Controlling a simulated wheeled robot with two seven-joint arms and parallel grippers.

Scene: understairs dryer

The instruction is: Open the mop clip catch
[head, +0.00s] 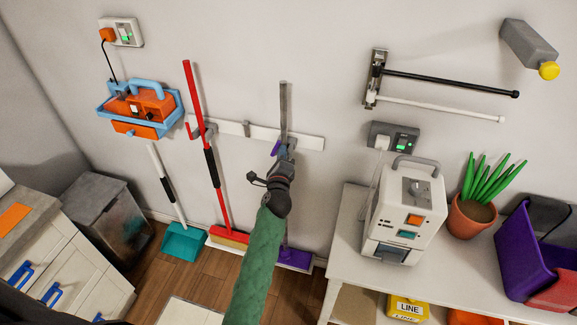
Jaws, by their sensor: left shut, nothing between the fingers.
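The mop has a grey handle (284,105) standing upright against the wall and a purple head (295,257) on the floor. Its handle passes in front of a white wall rail (311,142). A small purple part (276,148) shows beside the handle at rail height; it may be the clip catch. My left gripper (283,158) is shut and empty, just below the rail at the mop handle. It hides part of the clip and handle, and I cannot tell whether it touches the catch or whether the catch is open. My right gripper is out of view.
A red broom (193,95) and a teal dustpan (182,242) stand left of the mop. An orange and blue caddy (144,107) hangs above. A white table (345,235) with a white machine (402,210) stands close on the right.

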